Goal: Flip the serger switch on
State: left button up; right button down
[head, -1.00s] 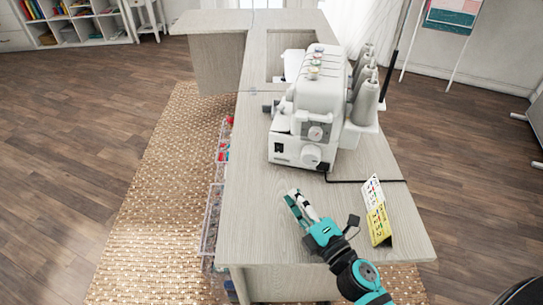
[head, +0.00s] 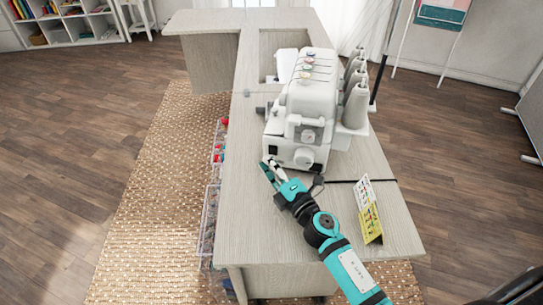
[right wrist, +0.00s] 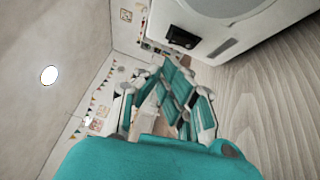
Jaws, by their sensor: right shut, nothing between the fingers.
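The white serger (head: 308,100) stands on the wooden cabinet top, its front facing me. Its black switch (head: 272,150) is low on the left of the front face. The switch also shows in the right wrist view (right wrist: 182,38), close to the fingers; I cannot tell its position. My right gripper (head: 268,166) is shut and empty, just in front of and below the switch. Its teal fingers show in the right wrist view (right wrist: 178,80), apart from the switch as far as I can see. My left gripper is not in view.
A yellow and white card (head: 369,212) stands on the right of the cabinet top (head: 245,220). A black cord (head: 345,181) runs from the serger to the right edge. Clear bins (head: 208,220) hang along the left edge.

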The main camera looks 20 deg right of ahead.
aim_at(273, 152)
jog(key=shift+w+d+r, duration=0.1)
jog(key=shift+w+d, duration=0.4)
jog(key=shift+w, duration=0.35)
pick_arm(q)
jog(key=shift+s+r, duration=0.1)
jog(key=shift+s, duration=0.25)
pick_arm(e)
jog(key=shift+w+d+r+p, duration=0.15)
jog(key=shift+r+p, duration=0.3)
jog(key=shift+p, duration=0.75)
jog(key=shift+f, duration=0.3)
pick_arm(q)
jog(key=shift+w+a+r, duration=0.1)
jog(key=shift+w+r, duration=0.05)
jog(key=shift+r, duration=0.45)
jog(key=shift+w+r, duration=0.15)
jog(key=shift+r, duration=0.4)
